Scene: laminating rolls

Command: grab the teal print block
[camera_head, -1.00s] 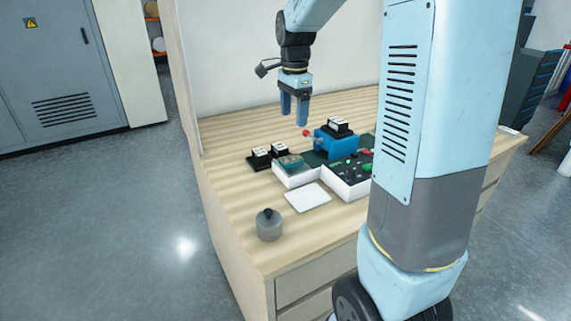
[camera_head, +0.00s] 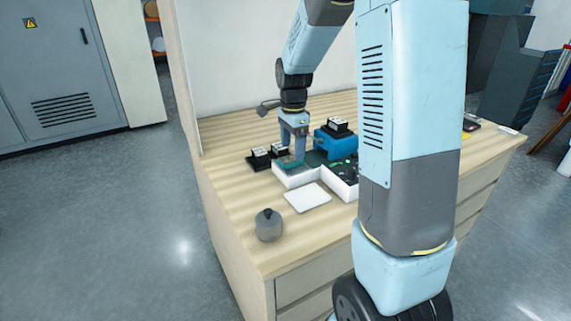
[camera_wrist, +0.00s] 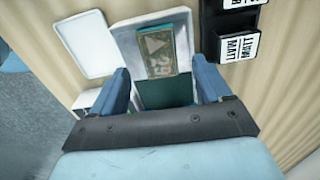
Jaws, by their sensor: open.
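The teal print block (camera_wrist: 159,50) lies in a white tray (camera_wrist: 124,45), its face showing a light triangular picture. In the head view the block (camera_head: 287,164) lies in the left white tray (camera_head: 294,181), partly hidden by a finger. My gripper (camera_wrist: 163,76) is open, with its two blue fingers on either side of the view below the block. In the head view my gripper (camera_head: 294,154) hangs over the back of the tray, pointing down. I cannot tell whether the fingers touch the tray. Nothing shows between the fingers as held.
Black stands with white labels (camera_head: 260,153) are left of the tray. A blue device (camera_head: 338,147) with a black block on top stands right of my gripper. A white plate (camera_head: 307,197) and a grey lidded pot (camera_head: 269,225) are in front. The left tabletop is clear.

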